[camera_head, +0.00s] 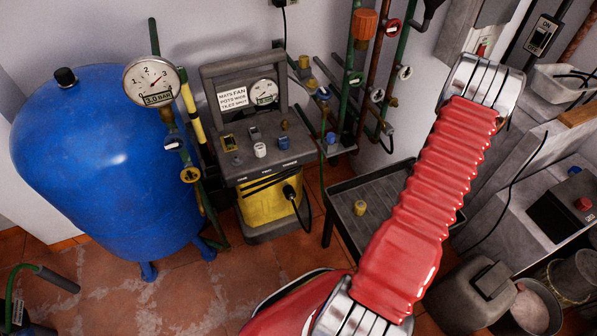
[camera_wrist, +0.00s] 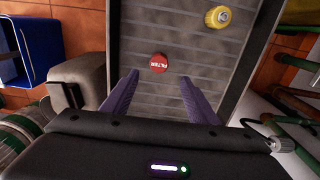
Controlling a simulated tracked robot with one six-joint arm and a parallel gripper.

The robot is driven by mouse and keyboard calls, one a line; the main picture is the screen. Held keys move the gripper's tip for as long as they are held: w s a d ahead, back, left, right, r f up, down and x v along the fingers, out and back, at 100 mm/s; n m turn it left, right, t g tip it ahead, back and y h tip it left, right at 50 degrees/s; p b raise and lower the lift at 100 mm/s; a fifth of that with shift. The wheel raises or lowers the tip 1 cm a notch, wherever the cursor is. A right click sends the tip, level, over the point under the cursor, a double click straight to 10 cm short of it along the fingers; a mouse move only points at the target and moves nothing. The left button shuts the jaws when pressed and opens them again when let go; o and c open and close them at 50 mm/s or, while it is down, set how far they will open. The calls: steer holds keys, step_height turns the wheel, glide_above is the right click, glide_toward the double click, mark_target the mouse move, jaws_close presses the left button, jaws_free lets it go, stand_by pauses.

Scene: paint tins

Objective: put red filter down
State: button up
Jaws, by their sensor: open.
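The red filter (camera_wrist: 158,63) is a small round disc with white lettering. In the wrist view it lies on the grey ribbed tray (camera_wrist: 180,22), just beyond the fingertips and roughly midway between them. My gripper (camera_wrist: 160,80) has two purple fingers, spread apart with nothing between them. I cannot tell whether the filter touches the tray or how high the fingers are above it. In the head view the red filter and my gripper are not visible; my red arm covers part of the tray (camera_head: 347,192).
A yellow cap (camera_wrist: 218,17) lies on the same tray, right of the filter; it also shows in the head view (camera_head: 360,208). A grey-and-yellow machine (camera_head: 265,150) and a blue tank (camera_head: 85,150) stand left of the tray. Pipes with valves (camera_head: 355,80) rise behind it.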

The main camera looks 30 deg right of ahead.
steer(key=w+a+r+n+t, duration=0.1)
steer(key=w+a+r+n, duration=0.2)
steer(key=w+a+r, duration=0.55)
steer(key=w+a+r+n+h, duration=0.1)
steer(key=w+a+r+n, duration=0.3)
steer(key=r, duration=0.7)
steer(key=w+a+r+n+t, duration=0.15)
steer(key=w+a+r, duration=0.25)
steer(key=a+r, duration=0.45)
steer(key=a+r+n, duration=0.3)
steer(key=a+r, duration=0.4)
steer(key=a, duration=0.2)
steer(key=s+a+r+n+t, duration=0.1)
steer(key=s+a+r+n, duration=0.1)
steer(key=a, duration=0.5)
steer(key=s+a+r+n+t, duration=0.1)
steer(key=s+a+r+n, duration=0.2)
steer(key=s+a, duration=0.3)
steer(key=s+a+r+n+t+y, duration=0.1)
steer(key=s+a+r+n, duration=0.2)
steer(key=a, duration=0.4)
steer(key=shift+s+a+r, duration=0.4)
steer(key=shift+s+r, duration=0.2)
steer(key=shift+s, duration=0.15)
